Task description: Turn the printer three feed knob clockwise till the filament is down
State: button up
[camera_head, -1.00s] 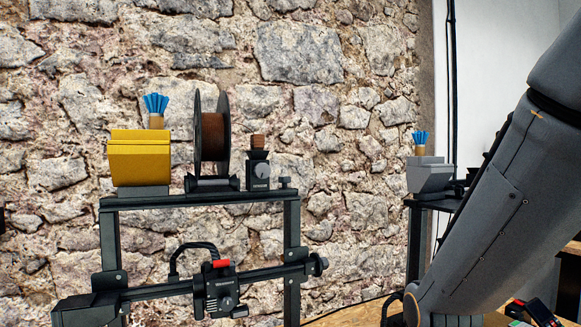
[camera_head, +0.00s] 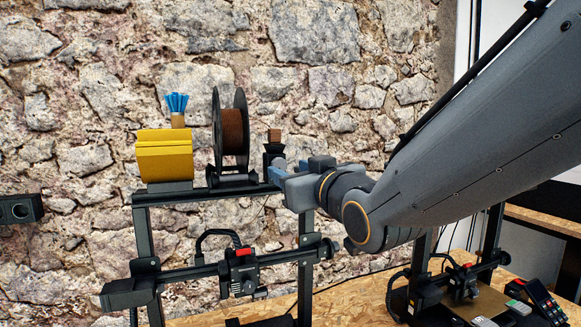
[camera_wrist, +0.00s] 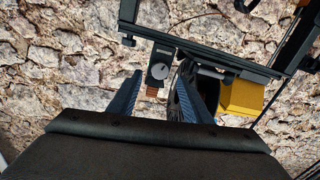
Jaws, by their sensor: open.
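The printer (camera_head: 143,235) has a small black feeder (camera_head: 270,155) on its top bar, right of the spool, partly hidden behind my gripper. In the wrist view, which is upside down, the feeder (camera_wrist: 163,55) carries a round grey knob (camera_wrist: 160,71). A brown block (camera_head: 274,135) sits on top of the feeder and also shows in the wrist view (camera_wrist: 152,92). My gripper (camera_wrist: 162,68) is open, with its two blue-grey fingers on either side of the knob in the picture. Nothing is held. I cannot tell whether the fingertips touch the feeder.
A brown filament spool (camera_head: 234,131) stands close left of the feeder; its edge shows by the right finger in the wrist view (camera_wrist: 181,92). A yellow box (camera_head: 164,157) is further left. A print head (camera_head: 240,272) hangs below. Another printer (camera_head: 460,278) stands at right.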

aim_at(281, 165)
jog(key=shift+p+x, duration=0.55)
jog(key=shift+x, duration=1.65)
jog(key=c, duration=1.1)
jog(key=shift+o, duration=0.2)
